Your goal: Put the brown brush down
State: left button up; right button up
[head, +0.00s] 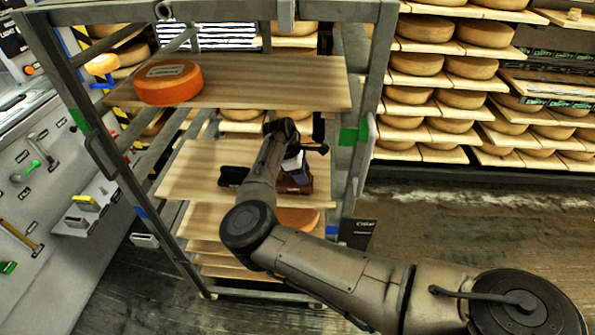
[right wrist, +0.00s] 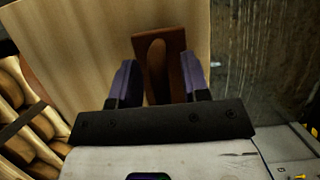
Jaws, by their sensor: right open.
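The brown brush (right wrist: 165,45) lies between the two purple fingers of my right gripper (right wrist: 158,66) in the right wrist view, with gaps showing beside it. In the head view the brush (head: 318,188) is partly hidden behind my right gripper (head: 294,180), at the right part of the middle wooden shelf board (head: 195,172). The right gripper is open around the brush. The brush seems to rest on the board, though its contact underneath is hidden. My left gripper is not in view.
A dark object (head: 233,175) lies on the same board, left of my gripper. An orange cheese wheel (head: 170,83) sits on the board above (head: 260,80). Metal rack posts (head: 365,110) stand close on both sides. Another wheel (head: 298,218) is below.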

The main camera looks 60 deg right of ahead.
jog(key=shift+r, duration=0.1)
jog(key=v, duration=0.2)
jog(key=p+v, duration=0.1)
jog(key=v, duration=0.2)
jog(key=shift+w+a+r, duration=0.15)
jog(key=shift+w, duration=0.3)
jog(key=w+a, duration=0.4)
jog(key=w, duration=0.5)
jog(key=shift+w+a+p, duration=0.4)
jog(key=shift+p, duration=0.05)
